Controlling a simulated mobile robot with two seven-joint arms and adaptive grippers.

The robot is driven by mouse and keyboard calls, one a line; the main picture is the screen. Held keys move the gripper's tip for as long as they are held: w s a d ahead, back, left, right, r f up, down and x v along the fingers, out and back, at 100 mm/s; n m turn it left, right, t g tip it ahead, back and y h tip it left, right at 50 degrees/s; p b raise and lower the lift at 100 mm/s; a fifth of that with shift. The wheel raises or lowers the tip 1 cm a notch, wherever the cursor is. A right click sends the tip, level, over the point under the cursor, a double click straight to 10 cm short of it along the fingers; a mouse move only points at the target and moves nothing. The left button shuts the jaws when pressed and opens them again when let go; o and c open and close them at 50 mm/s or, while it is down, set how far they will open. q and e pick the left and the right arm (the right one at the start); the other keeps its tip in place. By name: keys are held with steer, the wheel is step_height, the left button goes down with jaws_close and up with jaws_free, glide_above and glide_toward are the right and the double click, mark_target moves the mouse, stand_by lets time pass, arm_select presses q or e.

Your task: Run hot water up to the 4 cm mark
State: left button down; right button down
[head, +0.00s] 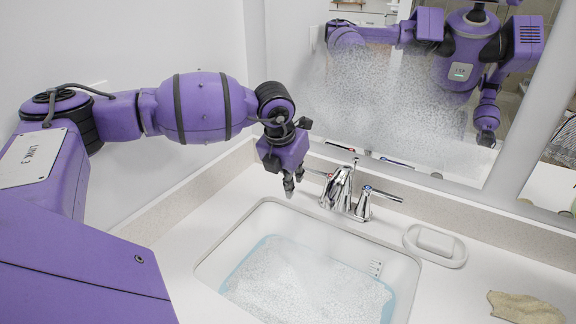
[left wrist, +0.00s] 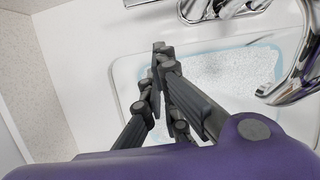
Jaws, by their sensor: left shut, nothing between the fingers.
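The chrome tap (head: 340,188) stands behind the white sink (head: 232,238). Its left lever (head: 318,174) has a red mark and its right lever (head: 385,195) a blue one. Pale, speckled water with a bluish edge (head: 300,285) lies in the basin. A small marked scale (head: 376,268) shows on the right basin wall, too small to read. My left gripper (head: 288,190) is shut and empty, pointing down just left of the red-marked lever and apart from it. Its closed fingers (left wrist: 160,50) also show in the left wrist view, beside the tap spout (left wrist: 302,70). My right gripper is not directly in view.
A white soap dish (head: 436,245) with a bar of soap sits right of the tap. A beige cloth (head: 525,308) lies on the right counter. The mirror (head: 390,105) behind is partly fogged and reflects me. The counter left of the sink is clear.

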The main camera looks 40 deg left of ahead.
mark_target(318, 174)
arm_select(q)
steer(key=w, duration=0.3)
steer(key=shift+w+a+f, duration=0.2)
steer(key=shift+w+a, duration=0.05)
steer(key=shift+w, duration=0.1)
arm_select(e)
steer(key=shift+w+a+r, duration=0.1)
steer(key=shift+w+r, duration=0.3)
steer(key=shift+w, duration=0.1)
steer(key=shift+s, duration=0.1)
arm_select(q)
steer(key=shift+w+a+f, duration=0.1)
steer(key=shift+w+a, duration=0.15)
steer(key=shift+w, duration=0.3)
arm_select(e)
steer(key=shift+s+f, duration=0.35)
steer(key=shift+f, duration=0.1)
